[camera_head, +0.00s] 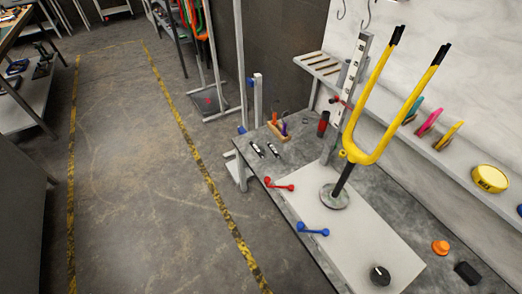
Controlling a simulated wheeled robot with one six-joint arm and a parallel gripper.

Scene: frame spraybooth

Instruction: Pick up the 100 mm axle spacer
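Two short dark rods with pale ends lie side by side on the grey bench (385,182), near its far left corner: a left rod (257,149) and a right rod (272,149). They look alike and are small here. I cannot tell whether either is the 100 mm axle spacer, and no size marking is readable. My gripper is not in view.
A yellow fork (365,156) stands upright on a pale plate (362,243) on the bench. A wooden block (278,131) holds tools. Floor (140,190) left of the bench is clear.

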